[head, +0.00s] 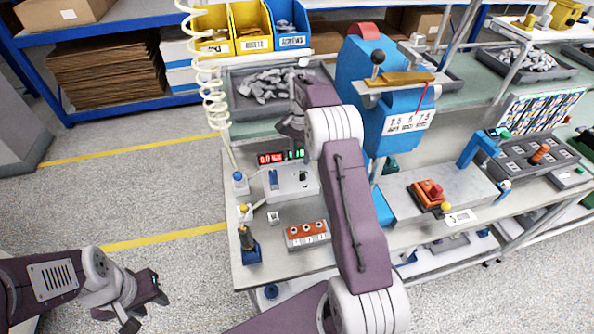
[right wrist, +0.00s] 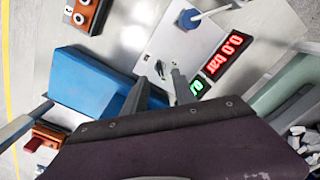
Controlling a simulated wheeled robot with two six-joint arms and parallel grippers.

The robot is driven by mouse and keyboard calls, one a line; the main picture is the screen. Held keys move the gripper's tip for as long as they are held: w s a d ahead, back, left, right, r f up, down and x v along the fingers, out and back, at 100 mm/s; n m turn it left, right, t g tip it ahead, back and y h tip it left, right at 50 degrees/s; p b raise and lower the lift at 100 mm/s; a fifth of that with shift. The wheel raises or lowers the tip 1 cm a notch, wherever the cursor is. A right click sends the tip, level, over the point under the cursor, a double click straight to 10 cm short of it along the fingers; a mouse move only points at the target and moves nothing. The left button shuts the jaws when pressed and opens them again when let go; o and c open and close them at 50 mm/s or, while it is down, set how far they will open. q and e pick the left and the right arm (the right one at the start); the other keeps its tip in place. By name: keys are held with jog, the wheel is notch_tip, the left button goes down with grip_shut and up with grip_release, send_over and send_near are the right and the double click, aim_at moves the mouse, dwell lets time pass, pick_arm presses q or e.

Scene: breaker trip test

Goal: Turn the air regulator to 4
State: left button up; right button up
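A pale panel (head: 292,186) on the bench carries a red display reading 0.0 bar (right wrist: 223,54) and a small green display (right wrist: 196,88). A small dark knob (right wrist: 160,68) on the panel face looks like the regulator control; its scale is too small to read. My right gripper (right wrist: 160,88) points at the panel, its two fingers apart, with the knob just beyond and between the tips. No contact shows. In the head view the right gripper (head: 291,124) is above and behind the panel. My left gripper (head: 146,308) is low at the left, open and empty, off the bench.
A blue press (head: 352,75) with a lever stands right of my right arm. An orange box (head: 307,234), a screwdriver in a blue holder (head: 248,245) and a coiled hose (head: 213,95) are near the panel. A tray of metal parts (head: 262,90) lies behind.

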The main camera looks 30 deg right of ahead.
aim_at(301, 175)
notch_tip(301, 175, down, 8)
jog(key=shift+f+p, duration=0.2)
jog(key=shift+p, duration=0.4)
jog(key=shift+s+d+f, duration=0.1)
jog(key=shift+s, duration=0.1)
jog(key=shift+w, duration=0.1)
grip_shut()
